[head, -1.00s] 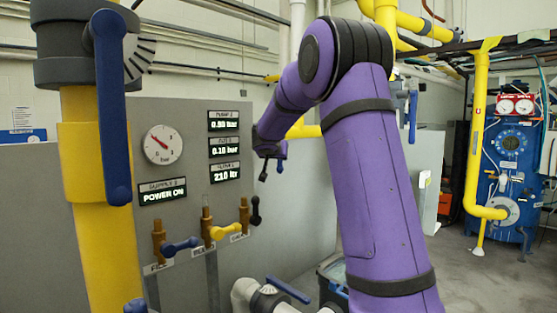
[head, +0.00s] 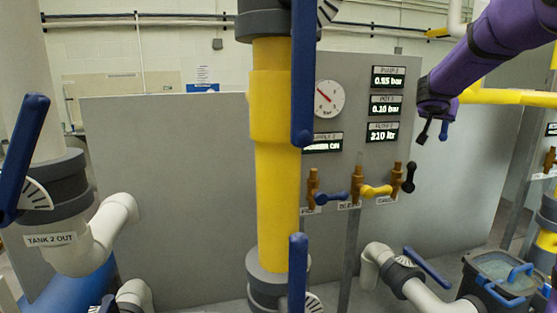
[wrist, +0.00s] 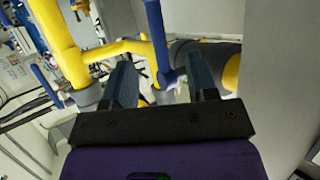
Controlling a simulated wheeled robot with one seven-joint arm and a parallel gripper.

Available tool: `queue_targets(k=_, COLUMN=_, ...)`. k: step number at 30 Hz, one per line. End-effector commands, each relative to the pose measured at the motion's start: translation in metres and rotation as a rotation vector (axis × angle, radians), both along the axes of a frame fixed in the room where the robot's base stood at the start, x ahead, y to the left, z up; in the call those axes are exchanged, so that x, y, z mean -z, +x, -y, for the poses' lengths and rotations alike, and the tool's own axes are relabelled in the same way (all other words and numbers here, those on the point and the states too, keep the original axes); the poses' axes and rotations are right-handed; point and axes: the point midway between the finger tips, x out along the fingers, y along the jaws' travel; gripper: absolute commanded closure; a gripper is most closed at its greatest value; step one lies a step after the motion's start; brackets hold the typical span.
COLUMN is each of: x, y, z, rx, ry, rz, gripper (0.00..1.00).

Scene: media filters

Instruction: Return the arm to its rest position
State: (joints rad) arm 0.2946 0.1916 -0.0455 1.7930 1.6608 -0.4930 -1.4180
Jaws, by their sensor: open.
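My purple arm (head: 500,40) reaches in from the upper right of the head view. My gripper (head: 432,133) hangs at its end, in front of the right edge of the grey panel in the picture. In the wrist view my gripper (wrist: 163,82) shows two dark fingers spread apart with nothing between them. Yellow pipes and a blue valve handle (wrist: 160,42) show beyond the fingers; I cannot tell how far off they are.
A yellow pipe (head: 274,180) with blue handles stands in front of the grey panel (head: 200,160), which carries a gauge (head: 329,98), displays and small valves. White pipes (head: 85,245) stand at left. A black container (head: 505,275) is at lower right.

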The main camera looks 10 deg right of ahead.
Motion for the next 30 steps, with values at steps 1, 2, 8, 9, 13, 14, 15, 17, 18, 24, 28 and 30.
queue_targets(k=1, x=-0.006, y=-0.001, z=-0.007, rx=-0.024, ry=-0.002, rz=0.016, gripper=0.47)
queue_targets(k=2, x=-0.011, y=-0.003, z=-0.014, rx=-0.047, ry=-0.004, rz=0.028, gripper=0.47)
queue_targets(k=8, x=-0.048, y=-0.023, z=-0.09, rx=-0.312, ry=0.012, rz=0.128, gripper=0.47)
queue_targets(k=9, x=-0.053, y=-0.03, z=-0.109, rx=-0.376, ry=0.022, rz=0.137, gripper=0.47)
queue_targets(k=13, x=-0.061, y=-0.063, z=-0.168, rx=-0.571, ry=0.071, rz=0.139, gripper=0.47)
queue_targets(k=14, x=-0.061, y=-0.072, z=-0.181, rx=-0.613, ry=0.085, rz=0.131, gripper=0.47)
queue_targets(k=15, x=-0.06, y=-0.085, z=-0.198, rx=-0.667, ry=0.103, rz=0.116, gripper=0.47)
queue_targets(k=17, x=-0.056, y=-0.107, z=-0.222, rx=-0.742, ry=0.133, rz=0.085, gripper=0.47)
queue_targets(k=18, x=-0.051, y=-0.122, z=-0.237, rx=-0.788, ry=0.152, rz=0.057, gripper=0.47)
queue_targets(k=24, x=-0.016, y=-0.211, z=-0.293, rx=-0.95, ry=0.244, rz=-0.139, gripper=0.47)
queue_targets(k=28, x=0.016, y=-0.275, z=-0.311, rx=-0.983, ry=0.288, rz=-0.307, gripper=0.47)
queue_targets(k=30, x=0.034, y=-0.308, z=-0.314, rx=-0.977, ry=0.302, rz=-0.4, gripper=0.47)
